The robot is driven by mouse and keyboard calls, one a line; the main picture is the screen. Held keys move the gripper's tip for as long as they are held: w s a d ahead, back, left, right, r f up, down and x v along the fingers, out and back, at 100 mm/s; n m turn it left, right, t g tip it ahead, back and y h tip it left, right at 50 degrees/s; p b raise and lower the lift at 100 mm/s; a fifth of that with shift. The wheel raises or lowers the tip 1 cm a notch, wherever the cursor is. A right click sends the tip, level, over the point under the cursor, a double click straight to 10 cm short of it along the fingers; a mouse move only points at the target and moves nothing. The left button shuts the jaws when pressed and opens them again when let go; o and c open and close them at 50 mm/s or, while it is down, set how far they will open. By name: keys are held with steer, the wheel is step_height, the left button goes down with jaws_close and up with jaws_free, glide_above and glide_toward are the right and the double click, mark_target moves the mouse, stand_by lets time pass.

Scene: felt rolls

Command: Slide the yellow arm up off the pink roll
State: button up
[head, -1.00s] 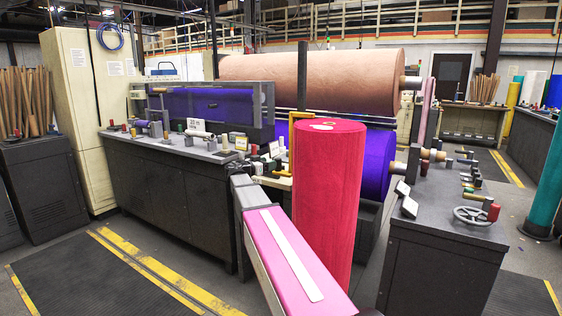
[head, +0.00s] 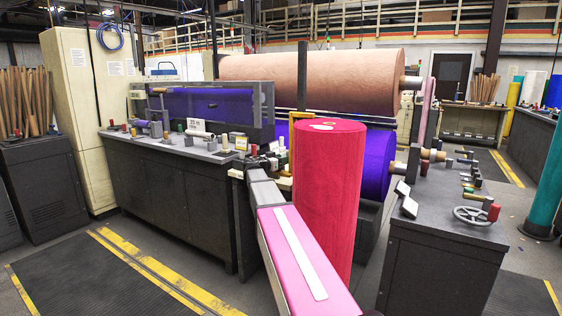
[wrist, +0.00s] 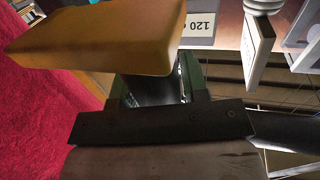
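The pink roll (head: 329,200) stands upright in the middle of the head view. The yellow arm (head: 291,140) is a thin upright strip at its left edge, with a short top part beside the roll's upper end. In the wrist view the yellow arm (wrist: 95,38) is a large orange-yellow bar across the upper left, close to the camera, with the pink roll (wrist: 35,120) at the left. My gripper (wrist: 157,88) has its green-edged fingers apart, with a dark gap between them. The bar hides the fingertips. In the head view my gripper (head: 266,163) is just left of the yellow arm.
A grey bench (head: 170,150) with small parts lies to the left. A control desk (head: 445,240) with a handwheel stands to the right. A purple roll (head: 376,165) lies behind the pink roll. Open floor with mats and yellow lines is at the front left.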

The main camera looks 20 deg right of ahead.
jaws_close()
step_height(320, 180, up, 22)
stand_by(0.3)
steer(key=o, duration=0.5)
jaws_free()
steer(key=shift+f, duration=0.1)
steer(key=v, duration=1)
steer(key=shift+s+a, duration=0.15)
steer(key=shift+a, duration=0.2)
